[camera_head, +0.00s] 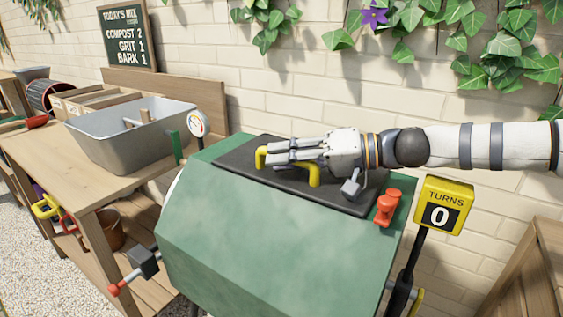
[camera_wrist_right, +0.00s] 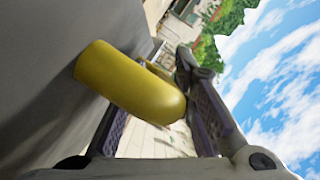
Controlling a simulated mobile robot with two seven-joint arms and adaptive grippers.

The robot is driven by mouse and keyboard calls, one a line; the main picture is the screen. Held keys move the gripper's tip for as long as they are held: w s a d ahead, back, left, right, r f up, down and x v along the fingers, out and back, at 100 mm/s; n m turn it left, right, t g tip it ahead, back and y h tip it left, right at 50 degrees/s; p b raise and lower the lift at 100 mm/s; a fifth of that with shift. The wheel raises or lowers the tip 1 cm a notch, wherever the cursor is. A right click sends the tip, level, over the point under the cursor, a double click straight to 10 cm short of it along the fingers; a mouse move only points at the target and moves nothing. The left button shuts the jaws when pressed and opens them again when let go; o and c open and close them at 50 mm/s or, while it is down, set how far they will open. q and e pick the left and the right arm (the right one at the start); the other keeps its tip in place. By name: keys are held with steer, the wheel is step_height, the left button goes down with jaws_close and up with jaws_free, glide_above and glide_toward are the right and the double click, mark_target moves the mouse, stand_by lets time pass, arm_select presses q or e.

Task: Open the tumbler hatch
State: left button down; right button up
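The green tumbler (camera_head: 260,235) stands in the middle of the head view. Its dark grey hatch (camera_head: 235,168) lies flat on the top and looks closed. A yellow handle (camera_head: 314,174) rises from the hatch. My right gripper (camera_head: 285,153) is at this handle, its fingers reaching left over the hatch and hiding part of the bar. In the right wrist view the yellow handle (camera_wrist_right: 130,85) fills the space between the fingers, which stand apart with a gap visible. Firm contact cannot be made out. A red latch (camera_head: 387,207) is at the hatch's right end. My left gripper is not in view.
A wooden bench (camera_head: 70,160) on the left holds a grey tub (camera_head: 130,140). A dial gauge (camera_head: 198,123) stands near the tumbler's left end. A yellow turns counter (camera_head: 442,205) reading 0 stands at the right. A brick wall (camera_head: 300,90) runs close behind.

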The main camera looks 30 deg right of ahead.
steer(key=shift+r, duration=0.15)
jaws_close()
steer(key=shift+r, duration=0.15)
